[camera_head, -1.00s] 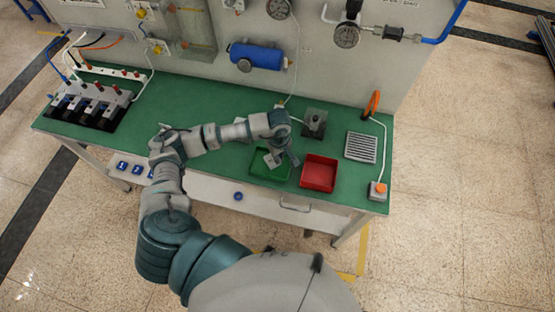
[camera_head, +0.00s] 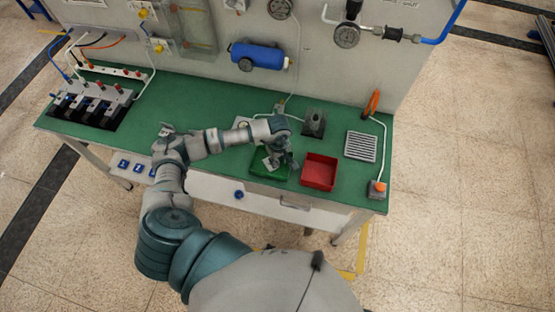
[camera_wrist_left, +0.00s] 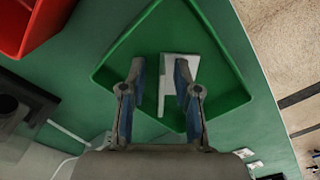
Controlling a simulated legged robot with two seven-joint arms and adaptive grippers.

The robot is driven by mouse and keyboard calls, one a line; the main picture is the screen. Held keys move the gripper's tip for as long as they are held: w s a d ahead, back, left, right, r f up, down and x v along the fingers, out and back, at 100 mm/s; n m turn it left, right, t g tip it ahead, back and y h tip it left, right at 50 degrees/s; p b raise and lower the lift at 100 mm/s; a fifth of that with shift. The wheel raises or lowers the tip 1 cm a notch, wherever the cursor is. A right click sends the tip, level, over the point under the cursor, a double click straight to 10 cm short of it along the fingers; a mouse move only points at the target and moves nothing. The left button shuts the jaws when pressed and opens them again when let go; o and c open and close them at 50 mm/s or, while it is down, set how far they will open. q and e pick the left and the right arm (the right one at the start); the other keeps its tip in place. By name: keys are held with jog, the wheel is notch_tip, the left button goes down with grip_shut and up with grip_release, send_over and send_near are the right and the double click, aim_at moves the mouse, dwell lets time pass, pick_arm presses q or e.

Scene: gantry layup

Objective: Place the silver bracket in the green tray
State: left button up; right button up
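The green tray (camera_head: 257,171) lies on the table left of the red tray; it fills the middle of the left wrist view (camera_wrist_left: 115,60). The silver bracket (camera_head: 270,162) is a pale, angular piece within the tray's outline. In the left wrist view the bracket (camera_wrist_left: 166,85) shows between and partly behind my fingers. My left gripper (camera_wrist_left: 160,68) is over the tray with its fingers apart, and a gap shows between the left finger and the bracket. In the head view my left gripper (camera_head: 282,163) partly covers the tray. My right gripper is not in view.
The red tray (camera_head: 319,172) stands close to the right of the green one. A dark block fixture (camera_head: 314,122), a grey grille (camera_head: 361,146) and an orange-topped button box (camera_head: 377,189) are nearby. The green tabletop (camera_head: 200,97) is clear toward the left middle.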

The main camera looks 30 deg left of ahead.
pick_arm(q)
notch_tip(320, 180, up, 12)
jog(key=b, duration=0.1)
jog(key=shift+b, duration=0.4)
jog(key=shift+a+f, duration=0.1)
jog(key=shift+f, duration=0.05)
